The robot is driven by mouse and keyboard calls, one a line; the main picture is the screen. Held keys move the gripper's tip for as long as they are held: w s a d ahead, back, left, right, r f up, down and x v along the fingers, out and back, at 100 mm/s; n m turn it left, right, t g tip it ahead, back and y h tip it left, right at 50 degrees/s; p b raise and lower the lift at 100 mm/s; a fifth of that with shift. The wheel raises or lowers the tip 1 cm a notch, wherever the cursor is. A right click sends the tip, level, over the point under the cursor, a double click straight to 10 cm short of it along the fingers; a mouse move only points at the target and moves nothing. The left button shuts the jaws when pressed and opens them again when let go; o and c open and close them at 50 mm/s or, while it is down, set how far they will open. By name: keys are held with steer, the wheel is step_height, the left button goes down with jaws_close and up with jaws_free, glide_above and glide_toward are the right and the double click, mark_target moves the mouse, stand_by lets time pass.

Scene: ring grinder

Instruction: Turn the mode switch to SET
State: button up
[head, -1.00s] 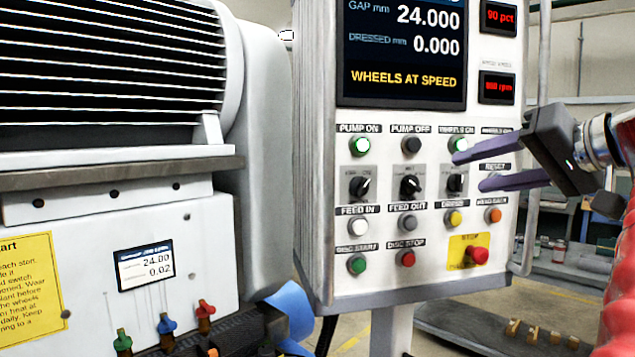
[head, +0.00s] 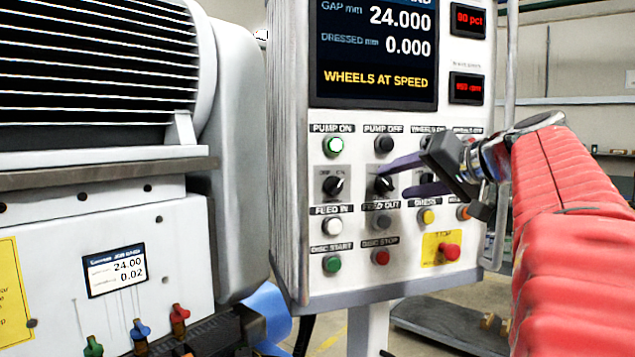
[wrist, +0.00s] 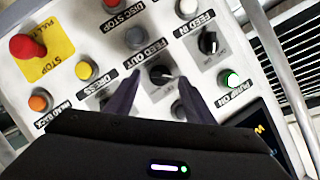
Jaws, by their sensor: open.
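The control panel (head: 288,170) carries a row of black rotary switches; their small labels are too blurred to read, so I cannot tell which is the mode switch by name. In the head view the middle switch (head: 384,184) sits below PUMP OFF and the left switch (head: 335,186) below PUMP ON. A third switch is hidden behind my gripper (head: 391,181). My gripper is open, its purple fingers reaching to the middle switch. In the wrist view the middle switch (wrist: 161,74) lies between the fingertips (wrist: 158,80), its pointer line visible; contact cannot be told. The left switch also shows there (wrist: 208,42).
Push buttons surround the switches, including FEED OUT (head: 382,222) just below the middle one. A red stop button (head: 450,251) on a yellow plate is at lower right. The screen (head: 375,60) above reads WHEELS AT SPEED. The grinder housing (head: 100,235) stands left.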

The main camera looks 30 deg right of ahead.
steer(key=shift+x, duration=0.85)
steer(key=shift+c, duration=0.5)
steer(key=c, duration=0.9)
steer(key=shift+a, duration=0.1)
steer(key=shift+c, duration=0.2)
